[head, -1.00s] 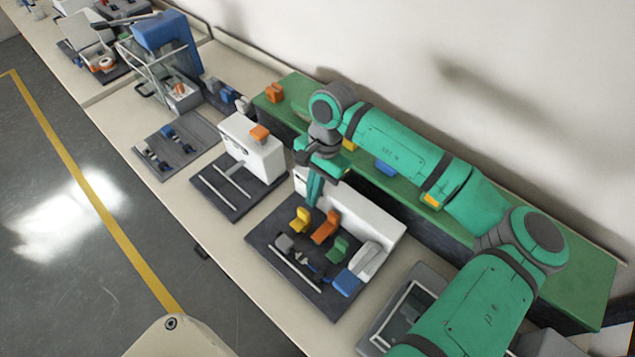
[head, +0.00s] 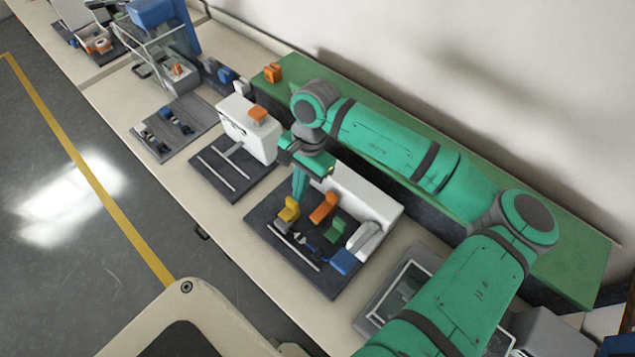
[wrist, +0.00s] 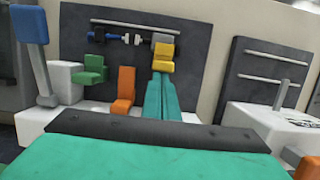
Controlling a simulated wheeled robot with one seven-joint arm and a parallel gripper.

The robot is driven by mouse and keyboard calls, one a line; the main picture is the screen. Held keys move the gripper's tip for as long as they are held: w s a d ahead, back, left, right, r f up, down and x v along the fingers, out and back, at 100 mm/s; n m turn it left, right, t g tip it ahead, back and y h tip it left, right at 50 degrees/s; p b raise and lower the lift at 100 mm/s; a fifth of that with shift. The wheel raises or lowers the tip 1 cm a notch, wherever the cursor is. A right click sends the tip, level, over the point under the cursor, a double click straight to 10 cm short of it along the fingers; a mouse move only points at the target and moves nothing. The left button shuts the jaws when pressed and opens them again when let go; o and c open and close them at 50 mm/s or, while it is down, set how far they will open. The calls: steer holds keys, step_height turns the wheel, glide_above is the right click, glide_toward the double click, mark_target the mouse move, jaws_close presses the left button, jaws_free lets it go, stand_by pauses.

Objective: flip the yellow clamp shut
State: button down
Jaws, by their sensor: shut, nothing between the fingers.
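The yellow clamp (head: 288,210) stands on the dark base plate of the fixture, at the left end of a row of coloured clamps. It leans toward the front, over a small grey block. In the wrist view the yellow clamp (wrist: 164,56) is straight ahead of my fingertips. My gripper (head: 297,198) points down just behind the clamp, with its two green fingers together and empty. In the wrist view my gripper (wrist: 163,73) meets the clamp's near side and appears to touch it. The fingers hide the clamp's lower rear part.
The orange clamp (head: 324,207) and green clamp (head: 336,230) stand close beside the yellow one, with a blue part (head: 344,262) farther right. A white block (head: 366,204) is behind them. Another white fixture (head: 250,130) stands to the left. Thin rails lie in front.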

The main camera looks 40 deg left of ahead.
steer(key=shift+s, duration=0.4)
steer(key=v, duration=1)
steer(key=shift+w, duration=0.25)
stand_by(0.4)
